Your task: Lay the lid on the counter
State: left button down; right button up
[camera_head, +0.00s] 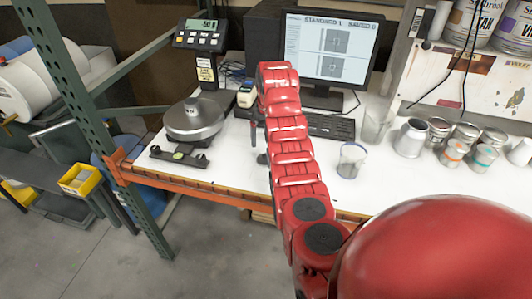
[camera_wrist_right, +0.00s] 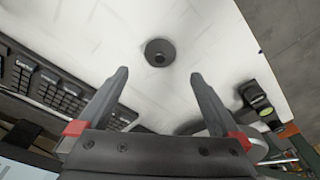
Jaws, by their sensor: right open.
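The lid, a small dark round piece with a raised centre, shows in the right wrist view (camera_wrist_right: 160,52) on the white counter (camera_wrist_right: 205,25). In the head view, a small dark shape at the same place, most likely the lid (camera_head: 262,158), sits near the counter's front edge. My right gripper (camera_wrist_right: 160,75) is open and empty, its two dark fingers apart. The lid lies ahead of the fingertips, not touching them. In the head view my red right arm hides most of this gripper; one dark finger (camera_head: 253,136) shows. My left gripper is not in view.
A scale with a round metal pan (camera_head: 194,120) stands left of my arm. A monitor (camera_head: 331,50) and keyboard (camera_head: 330,127) are behind it. A green post (camera_head: 92,125) rises at left.

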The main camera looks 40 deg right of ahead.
jog(key=shift+s+r+p, duration=0.15)
jog(key=shift+r+p, duration=0.5)
jog(key=shift+r, duration=0.9)
